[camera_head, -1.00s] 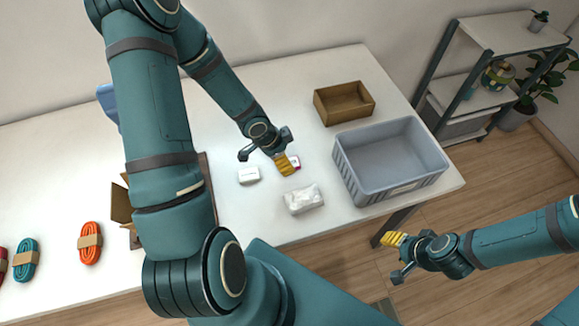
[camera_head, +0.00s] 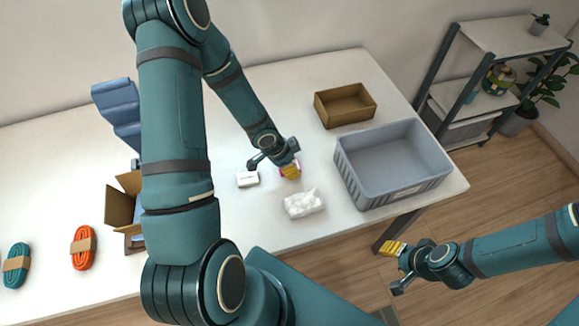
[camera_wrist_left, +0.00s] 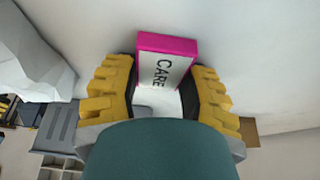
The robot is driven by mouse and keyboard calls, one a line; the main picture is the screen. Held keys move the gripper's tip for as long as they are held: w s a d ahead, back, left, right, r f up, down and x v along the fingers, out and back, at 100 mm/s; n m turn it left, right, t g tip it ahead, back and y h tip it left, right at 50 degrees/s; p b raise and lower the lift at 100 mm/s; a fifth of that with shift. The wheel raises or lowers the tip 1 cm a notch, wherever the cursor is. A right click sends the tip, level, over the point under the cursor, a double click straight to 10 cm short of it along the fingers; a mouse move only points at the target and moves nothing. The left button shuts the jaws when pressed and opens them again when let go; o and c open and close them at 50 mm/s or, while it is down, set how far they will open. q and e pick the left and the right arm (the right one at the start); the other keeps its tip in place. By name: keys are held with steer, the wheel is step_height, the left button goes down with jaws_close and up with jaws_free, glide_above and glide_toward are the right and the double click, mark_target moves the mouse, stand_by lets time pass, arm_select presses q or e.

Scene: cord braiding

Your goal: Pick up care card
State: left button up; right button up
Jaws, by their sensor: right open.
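The care card (camera_wrist_left: 164,66) is a small white and pink box-like piece marked "CARE". In the left wrist view it sits between the yellow fingertips of my left gripper (camera_wrist_left: 163,85), very close to both. Whether the fingers press on it is unclear. My right gripper (camera_head: 394,266) is open and empty, off the table's front edge.
A white box (camera_head: 247,179) lies left of my left gripper and a crumpled white packet (camera_head: 304,203) in front. A grey bin (camera_head: 403,193) and brown tray (camera_head: 322,107) stand to the right. Orange (camera_head: 83,248) and teal (camera_head: 16,265) cord bundles lie at left.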

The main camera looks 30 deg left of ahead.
arm_select(q)
steer(key=shift+r, duration=0.1)
step_height(320, 180, up, 10)
steer(key=p, duration=0.5)
arm_select(e)
step_height(320, 180, up, 6)
steer(key=shift+w+d, duration=0.15)
steer(key=shift+w, duration=0.1)
